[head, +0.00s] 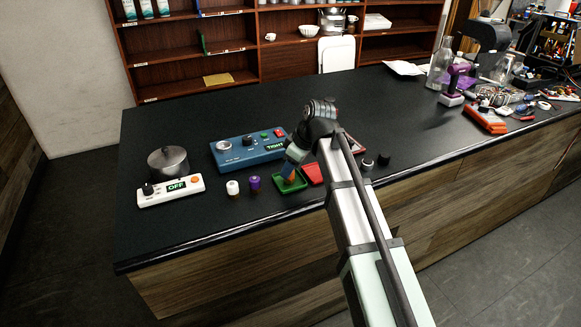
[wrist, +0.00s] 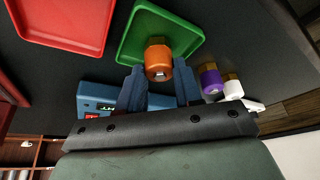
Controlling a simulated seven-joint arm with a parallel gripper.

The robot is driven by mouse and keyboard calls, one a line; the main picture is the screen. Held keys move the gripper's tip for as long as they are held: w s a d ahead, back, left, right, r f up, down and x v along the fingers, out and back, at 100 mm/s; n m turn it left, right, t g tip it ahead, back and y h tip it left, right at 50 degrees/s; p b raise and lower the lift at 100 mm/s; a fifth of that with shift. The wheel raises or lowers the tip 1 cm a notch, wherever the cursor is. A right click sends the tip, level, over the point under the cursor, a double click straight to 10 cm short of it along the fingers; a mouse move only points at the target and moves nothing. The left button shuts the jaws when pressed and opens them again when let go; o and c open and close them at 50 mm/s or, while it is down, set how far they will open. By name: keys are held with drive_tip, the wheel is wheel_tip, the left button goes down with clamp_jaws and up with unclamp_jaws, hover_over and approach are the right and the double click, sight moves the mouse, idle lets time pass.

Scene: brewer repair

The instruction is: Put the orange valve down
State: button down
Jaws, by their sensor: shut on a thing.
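In the wrist view the valve appears over the green tray (wrist: 190,30). In the head view my gripper (head: 288,172) points down at the green tray (head: 281,190), and the valve is mostly hidden there. I cannot tell whether the valve touches the tray floor.
A red tray (head: 313,173) lies right beside the green one. Purple (head: 254,183) and white (head: 232,188) valves stand to the left. Dark knobs (head: 384,159) stand right.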

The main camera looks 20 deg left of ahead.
drive_tip(key=shift+f, duration=0.1)
drive_tip(key=c, duration=0.8)
unclamp_jaws()
drive_tip(key=shift+o, duration=0.2)
drive_tip(key=v, duration=1.2)
